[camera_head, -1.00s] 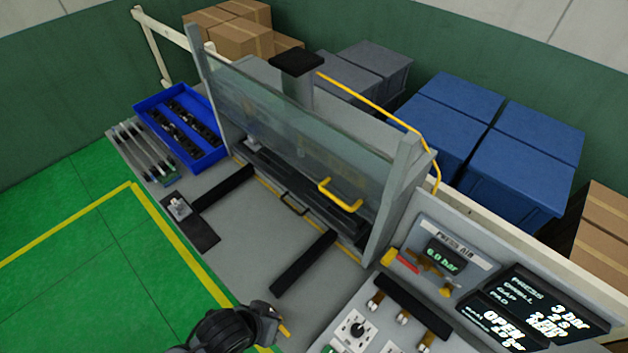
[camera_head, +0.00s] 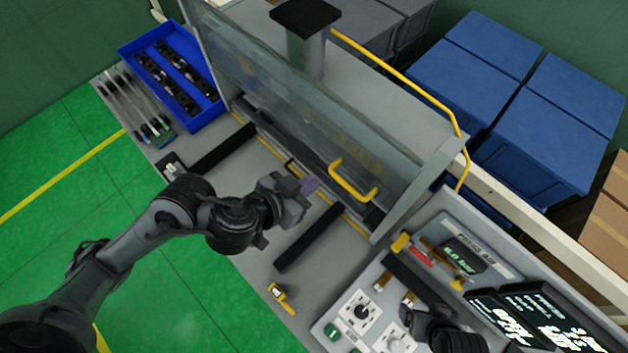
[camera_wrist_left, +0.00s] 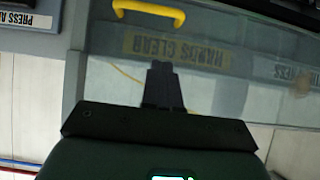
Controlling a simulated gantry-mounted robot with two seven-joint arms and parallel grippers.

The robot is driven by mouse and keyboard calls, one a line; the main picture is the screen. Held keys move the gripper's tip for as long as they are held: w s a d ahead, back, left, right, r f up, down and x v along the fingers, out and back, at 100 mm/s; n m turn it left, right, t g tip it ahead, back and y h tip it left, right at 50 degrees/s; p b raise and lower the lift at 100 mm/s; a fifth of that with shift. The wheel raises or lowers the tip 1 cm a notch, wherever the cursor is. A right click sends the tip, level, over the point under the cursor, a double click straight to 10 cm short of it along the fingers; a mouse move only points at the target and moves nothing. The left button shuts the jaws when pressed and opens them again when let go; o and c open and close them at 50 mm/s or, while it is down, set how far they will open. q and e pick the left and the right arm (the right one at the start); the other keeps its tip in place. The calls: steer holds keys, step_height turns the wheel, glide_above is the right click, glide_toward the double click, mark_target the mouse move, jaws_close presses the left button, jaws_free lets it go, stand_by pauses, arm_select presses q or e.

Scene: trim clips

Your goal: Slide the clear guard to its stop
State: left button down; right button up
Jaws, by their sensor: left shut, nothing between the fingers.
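The clear guard (camera_head: 270,75) is a tinted see-through pane on the front of the grey press. Its yellow handle (camera_head: 352,182) is near its lower right. My left gripper (camera_head: 306,186) is shut and empty, left of the handle and apart from it, in front of the pane. In the left wrist view, the shut fingers (camera_wrist_left: 163,85) are in front of the pane (camera_wrist_left: 220,85), below a HANDS CLEAR label (camera_wrist_left: 177,50). The handle (camera_wrist_left: 148,11) is at the top edge there. The guard's stop cannot be made out. Of my right arm, only a dark part shows at the bottom right.
A blue tray (camera_head: 213,117) of dark parts and several rods (camera_head: 130,100) are at the left. Black bars (camera_head: 308,238) lie on the bench. A control panel (camera_head: 375,290) and displays (camera_head: 515,320) are at the right. Blue crates (camera_head: 545,140) stand behind.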

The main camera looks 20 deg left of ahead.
arm_select(q)
steer(key=s+f+b+x, duration=0.1)
steer(key=f+b+x, duration=0.1)
steer(key=b+x, duration=0.6)
steer(key=shift+a+f+x, duration=0.3)
steer(key=shift+x, duration=1.5)
steer(key=shift+s, duration=0.1)
